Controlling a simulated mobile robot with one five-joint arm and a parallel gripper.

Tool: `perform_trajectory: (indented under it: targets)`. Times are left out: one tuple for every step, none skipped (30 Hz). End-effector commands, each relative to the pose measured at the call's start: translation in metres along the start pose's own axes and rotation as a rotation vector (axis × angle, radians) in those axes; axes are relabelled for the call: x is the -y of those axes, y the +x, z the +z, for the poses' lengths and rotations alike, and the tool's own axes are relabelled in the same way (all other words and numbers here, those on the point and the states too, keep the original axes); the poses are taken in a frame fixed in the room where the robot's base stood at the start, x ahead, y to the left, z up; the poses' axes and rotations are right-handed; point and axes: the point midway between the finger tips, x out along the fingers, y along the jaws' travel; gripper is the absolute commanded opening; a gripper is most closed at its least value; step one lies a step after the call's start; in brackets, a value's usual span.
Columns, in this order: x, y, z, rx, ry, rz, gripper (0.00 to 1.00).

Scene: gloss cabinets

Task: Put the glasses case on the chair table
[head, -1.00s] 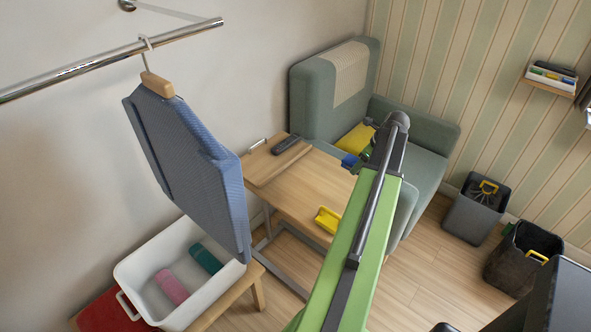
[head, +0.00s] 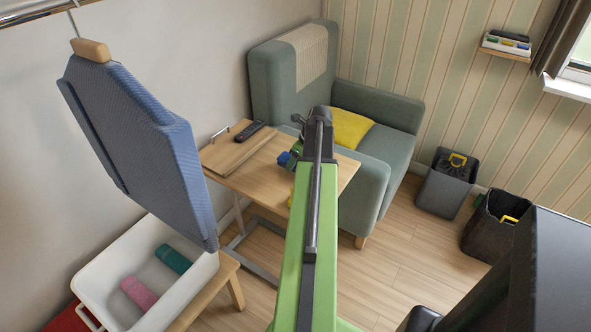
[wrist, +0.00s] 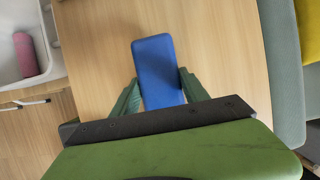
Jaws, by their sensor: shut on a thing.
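My gripper (wrist: 157,84) is shut on the blue glasses case (wrist: 158,65), a slim rounded block between its green fingers. The case also shows in the head view (head: 286,159), partly hidden by my gripper and arm. It is over the light wooden chair table (head: 331,181) in front of the armchair. The wood lies behind and around it in the wrist view. I cannot tell whether the case touches the tabletop.
A black remote (head: 249,131) lies on a raised board at the table's left. The armchair (head: 390,150) borders the table.

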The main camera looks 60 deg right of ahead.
Motion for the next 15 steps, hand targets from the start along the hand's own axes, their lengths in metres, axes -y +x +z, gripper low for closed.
perform_trajectory:
  targets:
    - [0.0001, 0.0179, -0.0075, 0.0, 0.0, 0.0, 0.1]
    - [0.0001, 0.0215, -0.0091, 0.0, 0.0, 0.0, 0.1]
    - [0.0002, 0.0238, -0.01, 0.0, 0.0, 0.0, 0.1]
    - [0.0002, 0.0238, -0.0101, 0.0, 0.0, 0.0, 0.1]
    - [0.0002, 0.0226, -0.0096, 0.0, 0.0, 0.0, 0.1]
    - [0.0002, 0.0206, -0.0088, 0.0, 0.0, 0.0, 0.1]
    - [0.0002, 0.0197, -0.0084, 0.0, 0.0, 0.0, 0.1]
    - [0.0002, 0.0194, -0.0084, 0.0, 0.0, 0.0, 0.1]
    - [0.0002, 0.0193, -0.0083, 0.0, 0.0, 0.0, 0.1]
    - [0.0002, 0.0193, -0.0084, 0.0, 0.0, 0.0, 0.1]
    - [0.0002, 0.0197, -0.0085, 0.0, 0.0, 0.0, 0.1]
    - [0.0002, 0.0212, -0.0091, 0.0, 0.0, 0.0, 0.1]
    - [0.0002, 0.0225, -0.0097, 0.0, 0.0, 0.0, 0.1]
    - [0.0002, 0.0236, -0.0101, 0.0, 0.0, 0.0, 0.1]
    - [0.0002, 0.0228, -0.0099, 0.0, 0.0, 0.0, 0.55]
